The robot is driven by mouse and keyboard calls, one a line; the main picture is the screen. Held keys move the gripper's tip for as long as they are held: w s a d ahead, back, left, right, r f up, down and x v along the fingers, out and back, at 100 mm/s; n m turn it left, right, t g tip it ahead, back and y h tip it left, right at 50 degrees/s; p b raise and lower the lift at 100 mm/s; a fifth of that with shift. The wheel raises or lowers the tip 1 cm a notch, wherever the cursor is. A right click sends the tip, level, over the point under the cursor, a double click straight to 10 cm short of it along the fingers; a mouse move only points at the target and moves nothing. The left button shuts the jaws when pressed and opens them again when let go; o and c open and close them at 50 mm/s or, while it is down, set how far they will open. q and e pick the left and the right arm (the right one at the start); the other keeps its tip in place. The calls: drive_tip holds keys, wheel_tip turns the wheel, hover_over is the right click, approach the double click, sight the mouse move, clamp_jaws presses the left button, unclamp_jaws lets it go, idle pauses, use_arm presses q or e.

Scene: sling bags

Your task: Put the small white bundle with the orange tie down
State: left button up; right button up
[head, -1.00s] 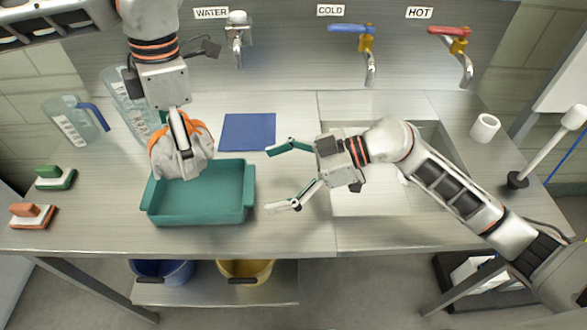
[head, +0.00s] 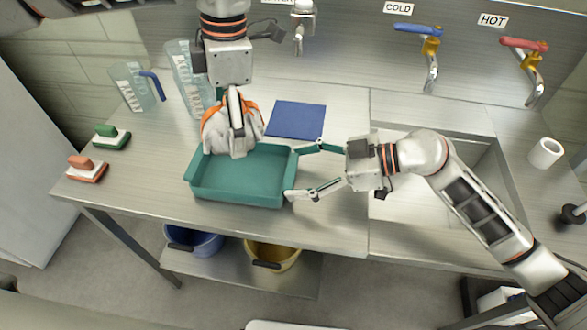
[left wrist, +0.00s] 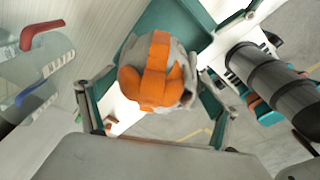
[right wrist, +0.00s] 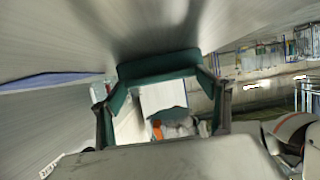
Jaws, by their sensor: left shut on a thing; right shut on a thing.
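The small white bundle with the orange tie (head: 216,136) is in my left gripper (head: 238,122), over the back edge of the teal tray (head: 197,190). In the left wrist view the bundle (left wrist: 187,75) sits between the fingers, its orange bands facing the camera. Whether it touches the tray is unclear. The right wrist view shows the teal tray wall (right wrist: 160,66) between the fingertips.
A blue cloth (head: 297,119) lies behind the tray. Clear jugs (head: 133,88) stand at the back left. A green brush (head: 111,138) and an orange brush (head: 87,169) lie left of the tray. The sink (head: 400,215) is to the right. A white cup (head: 545,152) stands beyond it.

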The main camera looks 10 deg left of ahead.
sight(247, 179)
use_arm(q)
drive_tip(key=n, duration=0.4)
drive_tip(key=shift+d+f+n, duration=0.15)
drive_tip(key=shift+f+n, duration=0.15)
drive_tip(key=shift+f, duration=0.1)
drive_tip(key=n, duration=0.3)
drive_tip(key=shift+w+d+f+n+h, duration=0.1)
drive_tip(key=shift+f+n+h, duration=0.15)
drive_tip(key=shift+n+h, duration=0.15)
drive_tip(key=n, duration=0.5)
drive_tip(key=shift+d+f+g+h, duration=0.1)
drive_tip(key=shift+f+g+h, duration=0.2)
drive_tip(key=shift+f, duration=0.1)
drive_tip(key=n, duration=0.3)
drive_tip(key=shift+w+f+n, duration=0.1)
drive_tip(key=shift+f+n, duration=0.2)
drive_tip(key=shift+n, duration=0.1)
wheel_tip(247, 179, down, 10)
drive_tip(key=shift+r, duration=0.1)
drive_tip(key=shift+f, duration=0.2)
drive_tip(key=o, duration=1.2)
